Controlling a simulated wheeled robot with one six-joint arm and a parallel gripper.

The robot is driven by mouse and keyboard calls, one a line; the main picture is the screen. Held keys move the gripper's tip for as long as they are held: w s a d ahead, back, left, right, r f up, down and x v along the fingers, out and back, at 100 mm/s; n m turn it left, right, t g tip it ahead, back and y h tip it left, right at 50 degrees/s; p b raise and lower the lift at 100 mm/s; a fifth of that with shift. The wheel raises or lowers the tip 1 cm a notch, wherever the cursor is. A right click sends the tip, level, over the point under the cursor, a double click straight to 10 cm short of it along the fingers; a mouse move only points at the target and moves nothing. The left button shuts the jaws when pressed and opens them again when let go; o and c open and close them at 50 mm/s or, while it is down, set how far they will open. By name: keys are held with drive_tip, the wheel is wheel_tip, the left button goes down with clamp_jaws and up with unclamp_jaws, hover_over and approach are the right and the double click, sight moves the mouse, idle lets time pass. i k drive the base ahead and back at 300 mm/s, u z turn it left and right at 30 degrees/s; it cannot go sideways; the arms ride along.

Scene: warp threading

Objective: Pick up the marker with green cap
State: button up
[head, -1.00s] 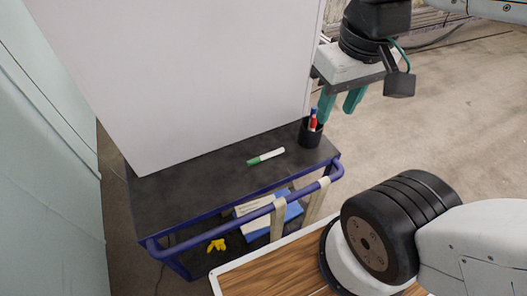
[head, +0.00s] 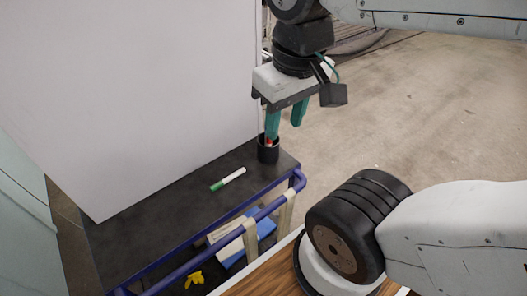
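The marker with green cap (head: 228,179) lies on the dark top of the cart (head: 150,212). It has a white body, and its green end points to the lower left. My gripper (head: 286,123) has two teal fingers pointing down with a gap between them. It is open and appears empty. In the picture it is up and right of the marker, in front of part of the black pen cup (head: 268,153). A bit of red shows at the cup's mouth; the rest of its contents is hidden behind a finger.
A large white board (head: 130,90) stands at the back of the cart top. A blue rail (head: 225,228) runs along the near edge. Below are a blue-and-white box (head: 262,222) and a yellow item (head: 194,279). The cart top around the marker is clear.

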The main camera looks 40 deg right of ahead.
sight(220, 183)
drive_tip(key=k, duration=1.3)
drive_tip(key=u, duration=0.55)
drive_tip(key=i, duration=0.45)
drive_tip(key=u, duration=0.5)
drive_tip(key=i, duration=1.05)
drive_tip(key=z, duration=0.55)
